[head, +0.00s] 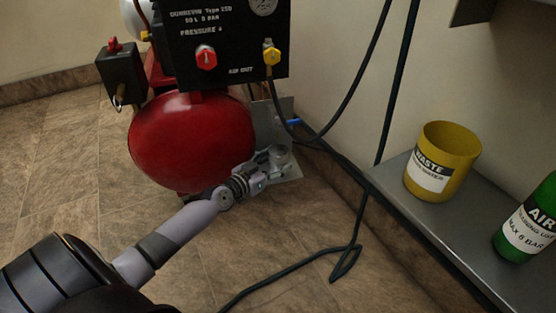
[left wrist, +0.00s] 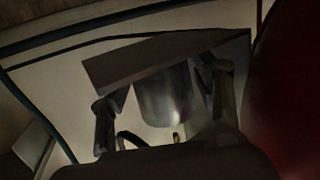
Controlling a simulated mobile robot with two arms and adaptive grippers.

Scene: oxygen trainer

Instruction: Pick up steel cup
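The steel cup (left wrist: 167,97) shows in the left wrist view as a shiny grey cylinder under a flat plate. My left gripper (left wrist: 163,92) has one finger on each side of it. A gap shows between the left finger and the cup; the right finger is close to the cup's side, and I cannot tell whether it touches. In the head view my left gripper (head: 274,168) is low beside the red tank, at a grey metal plate (head: 287,109). Cup and fingers blend together there. My right gripper is out of view.
The red tank (head: 190,140) with its black control panel (head: 225,40) stands close left of the gripper. A black hose (head: 300,258) lies on the floor to the right. A grey shelf (head: 395,185) holds a yellow waste cup (head: 450,150) and a green bottle (head: 525,225).

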